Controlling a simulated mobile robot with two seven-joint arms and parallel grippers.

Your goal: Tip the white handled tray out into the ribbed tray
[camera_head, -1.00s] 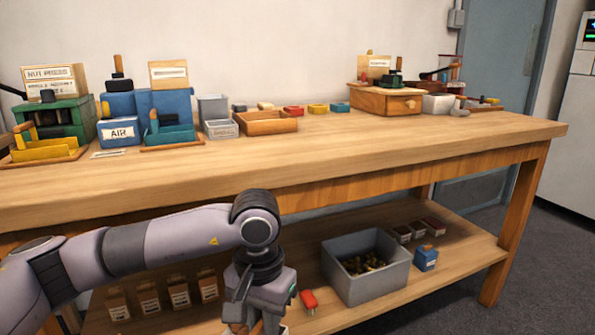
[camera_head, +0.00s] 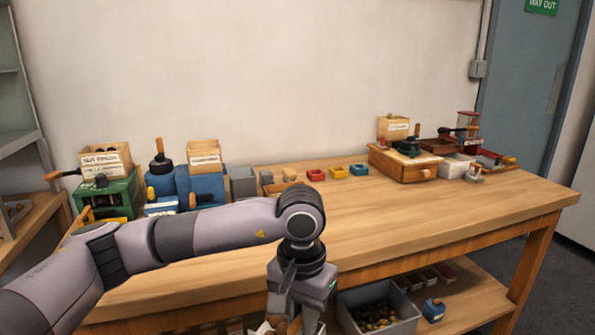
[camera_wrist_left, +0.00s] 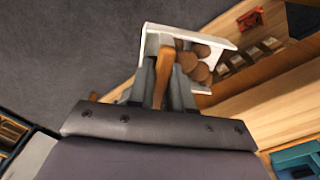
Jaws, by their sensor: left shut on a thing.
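The white handled tray (camera_wrist_left: 218,52) shows in the left wrist view, with several brown chestnuts (camera_wrist_left: 198,62) in it. My left gripper (camera_wrist_left: 165,88) is shut on the tray's wooden handle (camera_wrist_left: 166,70). In the head view my left gripper (camera_head: 294,318) is at the bottom edge, in front of the bench's front edge. Some of the chestnuts (camera_head: 275,324) show there beside it, but most of the tray is cut off. I cannot make out a ribbed tray for certain in these views. My right gripper is not in view.
The wooden bench (camera_head: 440,205) has a wide clear top in the middle. Boxes and small coloured trays (camera_head: 338,172) stand along its back. A wooden drawer box (camera_head: 405,166) stands at the right. A grey bin of chestnuts (camera_head: 348,320) sits on the lower shelf.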

